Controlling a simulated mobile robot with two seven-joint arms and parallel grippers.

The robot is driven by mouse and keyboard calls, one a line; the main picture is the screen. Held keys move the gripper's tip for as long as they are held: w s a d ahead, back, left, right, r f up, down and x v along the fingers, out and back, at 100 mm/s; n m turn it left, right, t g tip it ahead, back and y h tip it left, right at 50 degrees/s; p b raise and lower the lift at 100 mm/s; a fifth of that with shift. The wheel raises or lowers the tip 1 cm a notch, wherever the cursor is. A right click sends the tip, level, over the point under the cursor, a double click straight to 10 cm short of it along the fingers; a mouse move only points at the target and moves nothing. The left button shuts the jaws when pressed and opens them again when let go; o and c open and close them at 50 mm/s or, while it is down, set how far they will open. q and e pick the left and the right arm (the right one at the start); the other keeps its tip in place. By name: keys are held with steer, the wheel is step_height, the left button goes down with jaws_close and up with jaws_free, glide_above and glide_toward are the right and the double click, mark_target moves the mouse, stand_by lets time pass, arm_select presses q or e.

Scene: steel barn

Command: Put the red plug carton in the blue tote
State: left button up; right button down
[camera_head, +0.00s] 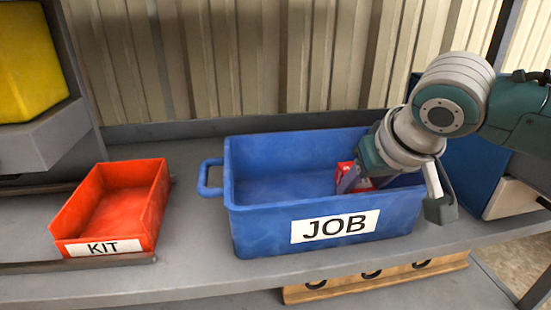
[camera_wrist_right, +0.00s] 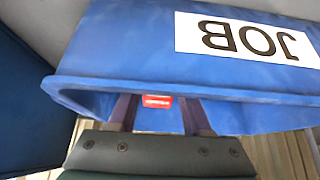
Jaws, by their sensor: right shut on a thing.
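The blue tote (camera_head: 262,222) with a JOB label stands on the grey shelf, and its wall also fills much of the right wrist view (camera_wrist_right: 130,45). My right gripper (camera_head: 355,181) reaches down into the right part of the tote. It is shut on the red plug carton (camera_head: 343,172), which shows between the fingers inside the tote. In the right wrist view the carton (camera_wrist_right: 157,100) is a small red patch with pale lettering between the two fingers. The carton's underside is hidden, so I cannot tell whether it touches the tote floor. My left gripper is not in view.
An empty red bin (camera_head: 112,207) labelled KIT stands left of the tote, with bare shelf between them. A dark blue container (camera_head: 472,170) is close on the right. A corrugated wall (camera_head: 240,60) rises behind. A yellow object (camera_head: 30,60) sits at upper left.

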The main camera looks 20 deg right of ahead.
steer(key=shift+w+d+r+g+p, duration=0.1)
steer(key=shift+w+r+g+p, duration=0.25)
steer(key=shift+g, duration=0.65)
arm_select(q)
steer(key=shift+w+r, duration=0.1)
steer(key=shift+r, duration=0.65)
arm_select(e)
steer(key=shift+s+f, duration=0.2)
steer(key=shift+f, duration=0.75)
steer(key=shift+f, duration=0.1)
steer(key=shift+c, duration=1.7)
jaws_free()
steer(key=shift+s+r, duration=0.1)
steer(key=shift+r, duration=0.35)
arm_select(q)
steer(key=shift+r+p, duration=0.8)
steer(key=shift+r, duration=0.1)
arm_select(e)
steer(key=v, duration=1.1)
steer(key=shift+s+d+r, duration=0.1)
steer(key=shift+r, duration=0.05)
